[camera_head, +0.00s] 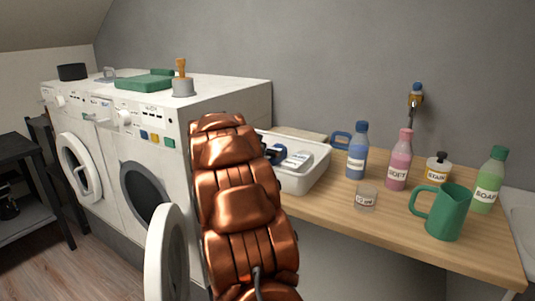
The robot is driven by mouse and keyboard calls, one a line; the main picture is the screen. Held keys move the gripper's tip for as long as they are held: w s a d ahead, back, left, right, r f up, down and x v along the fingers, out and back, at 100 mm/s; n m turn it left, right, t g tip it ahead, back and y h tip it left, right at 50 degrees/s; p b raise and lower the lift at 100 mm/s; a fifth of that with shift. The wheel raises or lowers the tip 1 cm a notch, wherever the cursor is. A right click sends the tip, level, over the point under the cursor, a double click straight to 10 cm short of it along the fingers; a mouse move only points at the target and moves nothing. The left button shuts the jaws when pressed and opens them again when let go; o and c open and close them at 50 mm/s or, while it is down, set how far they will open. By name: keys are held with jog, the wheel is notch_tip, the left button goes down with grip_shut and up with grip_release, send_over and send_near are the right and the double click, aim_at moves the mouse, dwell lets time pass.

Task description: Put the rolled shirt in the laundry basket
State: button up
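I see no rolled shirt and no laundry basket that I can make out in the head view. My copper-coloured arm rises through the middle of the picture, in front of the right-hand machine and the left end of the counter.
The wooden counter (330,211) holds a blue bottle (357,152), pink bottle (398,165), green bottle (488,184), green jug (447,214) and clear cup (365,198). A dark shelf (25,152) stands far left.

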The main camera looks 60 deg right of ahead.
jog(key=shift+o, duration=1.3)
jog(key=shift+r, duration=0.1)
jog(key=shift+r+p, duration=0.15)
jog(key=shift+p, duration=0.15)
jog(key=shift+a, duration=0.35)
jog(key=b+v, duration=0.1)
jog(key=v, duration=1)
jog(key=shift+a+r, duration=0.1)
jog(key=shift+a, duration=0.05)
